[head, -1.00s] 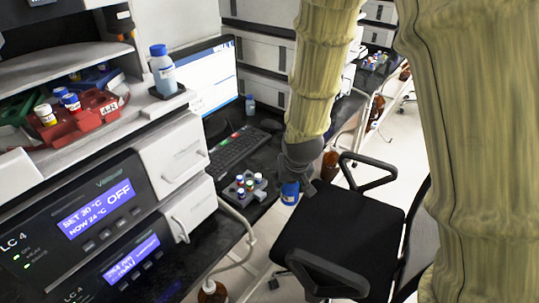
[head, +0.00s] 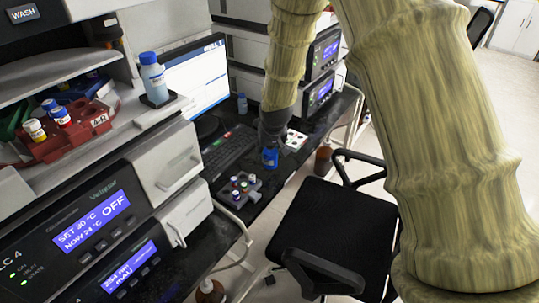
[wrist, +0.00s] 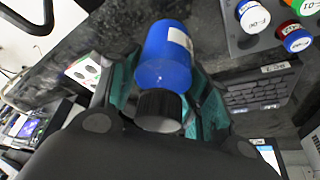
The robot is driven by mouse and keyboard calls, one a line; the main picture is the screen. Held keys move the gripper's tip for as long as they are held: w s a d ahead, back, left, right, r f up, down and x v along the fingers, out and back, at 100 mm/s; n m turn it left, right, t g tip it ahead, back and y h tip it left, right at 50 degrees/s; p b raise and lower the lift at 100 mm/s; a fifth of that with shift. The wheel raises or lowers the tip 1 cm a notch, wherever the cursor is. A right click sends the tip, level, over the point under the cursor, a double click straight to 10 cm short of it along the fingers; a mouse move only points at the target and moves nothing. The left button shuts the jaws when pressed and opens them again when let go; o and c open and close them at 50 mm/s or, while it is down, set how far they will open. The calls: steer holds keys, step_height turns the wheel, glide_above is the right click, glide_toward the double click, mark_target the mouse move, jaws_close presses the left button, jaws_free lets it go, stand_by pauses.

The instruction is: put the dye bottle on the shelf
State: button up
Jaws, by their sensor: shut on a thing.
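The dye bottle, blue with a white label and a black cap, is in my gripper and shows large in the wrist view (wrist: 168,55). In the head view only a small blue part of the bottle (head: 270,158) shows below my gripper (head: 271,146). The fingers, teal inside, are shut on the bottle from both sides. It is over the dark bench (head: 262,197), to the right of the keyboard. A grey shelf (head: 108,128) above the instruments at left holds a red rack and a clear bottle with a blue cap.
A rack of small capped vials (head: 240,188) sits on the bench in front of the keyboard (head: 228,152). A monitor (head: 197,77) stands behind. A black chair (head: 318,225) stands right of the bench. The blue-capped bottle (head: 153,78) stands on a dark pad at the shelf's end.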

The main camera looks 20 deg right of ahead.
mark_target(270, 156)
steer(key=shift+w, duration=0.3)
steer(key=shift+f+p, duration=0.4)
steer(key=shift+f, duration=1.3)
steer(key=shift+f, duration=0.15)
steer(key=o, duration=1.1)
